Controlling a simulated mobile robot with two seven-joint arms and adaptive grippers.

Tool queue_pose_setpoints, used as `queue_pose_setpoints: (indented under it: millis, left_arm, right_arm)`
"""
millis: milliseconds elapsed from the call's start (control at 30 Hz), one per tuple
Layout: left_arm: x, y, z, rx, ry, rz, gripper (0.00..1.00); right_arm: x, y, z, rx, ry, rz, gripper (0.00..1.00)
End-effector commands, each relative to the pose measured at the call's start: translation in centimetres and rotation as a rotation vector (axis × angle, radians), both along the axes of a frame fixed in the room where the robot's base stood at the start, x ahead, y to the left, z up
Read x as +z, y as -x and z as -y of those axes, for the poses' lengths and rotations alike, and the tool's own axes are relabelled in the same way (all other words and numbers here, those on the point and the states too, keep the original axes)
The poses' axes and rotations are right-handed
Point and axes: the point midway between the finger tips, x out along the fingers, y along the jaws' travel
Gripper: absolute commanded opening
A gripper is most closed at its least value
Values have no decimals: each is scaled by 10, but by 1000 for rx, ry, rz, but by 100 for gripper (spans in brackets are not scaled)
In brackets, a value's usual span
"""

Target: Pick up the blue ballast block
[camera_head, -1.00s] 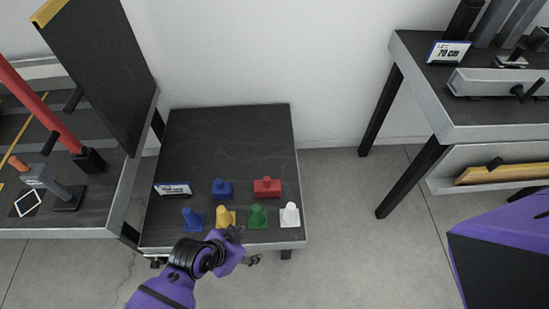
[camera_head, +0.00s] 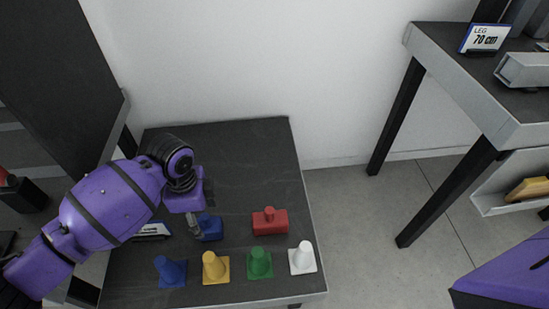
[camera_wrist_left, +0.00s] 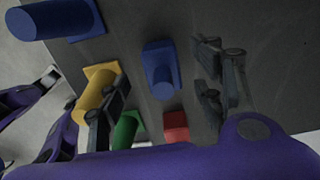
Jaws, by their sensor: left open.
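The blue ballast block (camera_head: 211,230), with a knob on top, stands on the small dark table (camera_head: 240,160), left of the red block (camera_head: 270,221). My left gripper (camera_head: 201,208) is open just above and behind it, partly covering it in the head view. In the left wrist view the blue block (camera_wrist_left: 160,72) shows between the two spread fingers of my left gripper (camera_wrist_left: 160,98), with visible space on both sides. I cannot tell how high the fingertips are above it.
A label sign (camera_head: 152,230) stands left of the block. The table's back is clear. A taller bench (camera_head: 480,90) stands right.

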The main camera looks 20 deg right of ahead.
Motion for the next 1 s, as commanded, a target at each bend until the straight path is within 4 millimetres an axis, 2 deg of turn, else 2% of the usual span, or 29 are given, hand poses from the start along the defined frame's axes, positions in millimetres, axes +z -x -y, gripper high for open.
queue_pose_setpoints:
  millis: [33,233,367,467,733,1000]
  left_arm:
    - [-8,1,0,0,-1,-3,61]
    - [-26,1,6,1,1,0,61]
    - [-47,4,14,1,1,-3,61]
    - [-60,4,12,2,0,-1,61]
    - [-61,3,12,2,1,3,61]
    - [-61,3,12,2,1,3,26]
  right_arm:
    - [-4,-3,-1,1,-1,3,40]
    - [-14,-1,-2,-1,-3,-4,40]
    - [-28,1,-3,-2,-6,-14,40]
    - [-35,3,-4,-3,-8,-19,40]
    - [-35,1,-6,-3,-10,-17,40]
    - [-34,1,-6,-3,-10,-15,40]
